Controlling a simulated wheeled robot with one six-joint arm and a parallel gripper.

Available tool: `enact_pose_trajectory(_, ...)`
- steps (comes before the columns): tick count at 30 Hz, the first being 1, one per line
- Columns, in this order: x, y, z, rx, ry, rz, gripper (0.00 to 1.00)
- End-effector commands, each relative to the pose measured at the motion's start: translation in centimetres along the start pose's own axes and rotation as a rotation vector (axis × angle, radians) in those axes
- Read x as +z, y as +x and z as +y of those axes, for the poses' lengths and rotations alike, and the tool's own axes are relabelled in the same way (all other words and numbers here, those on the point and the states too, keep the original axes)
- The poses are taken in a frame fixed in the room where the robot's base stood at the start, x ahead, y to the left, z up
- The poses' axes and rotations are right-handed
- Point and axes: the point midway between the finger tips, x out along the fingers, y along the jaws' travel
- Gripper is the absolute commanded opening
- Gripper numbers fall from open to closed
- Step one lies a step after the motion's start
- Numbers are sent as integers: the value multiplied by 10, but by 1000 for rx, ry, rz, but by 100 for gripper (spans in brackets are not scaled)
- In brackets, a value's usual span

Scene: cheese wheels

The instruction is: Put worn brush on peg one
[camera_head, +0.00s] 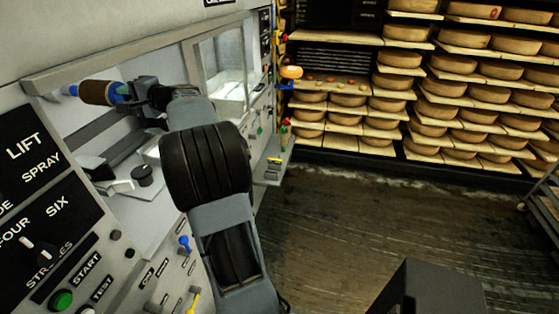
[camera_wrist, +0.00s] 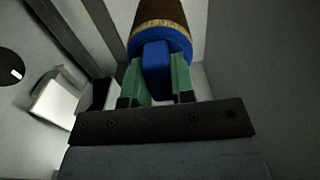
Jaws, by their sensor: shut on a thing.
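The worn brush (camera_head: 97,93) is a brown roll with a blue end, held up inside the open bay of the grey machine at the upper left. My gripper (camera_head: 126,92) is shut on the brush's near end. In the wrist view my green fingers (camera_wrist: 159,80) sit on either side of the blue stub of the brush (camera_wrist: 165,13), with a blue and tan collar above it. A small blue tip (camera_head: 71,91) shows at the brush's far end; I cannot tell whether it is part of the brush or a peg. No numbered peg is clearly visible.
The machine panel (camera_head: 35,160) has knobs, a green start button (camera_head: 62,300) and small levers (camera_head: 184,243). A white block with a dark round knob (camera_head: 143,175) sits below the gripper. Shelves of cheese wheels (camera_head: 470,70) stand at the back right. The wooden floor (camera_head: 330,225) is clear.

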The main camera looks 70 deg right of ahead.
Motion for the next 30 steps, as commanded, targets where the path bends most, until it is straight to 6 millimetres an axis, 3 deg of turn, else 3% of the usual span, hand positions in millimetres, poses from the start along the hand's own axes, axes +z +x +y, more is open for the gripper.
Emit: enact_pose_trajectory(30,0,-24,0,-2,-1,1,0)
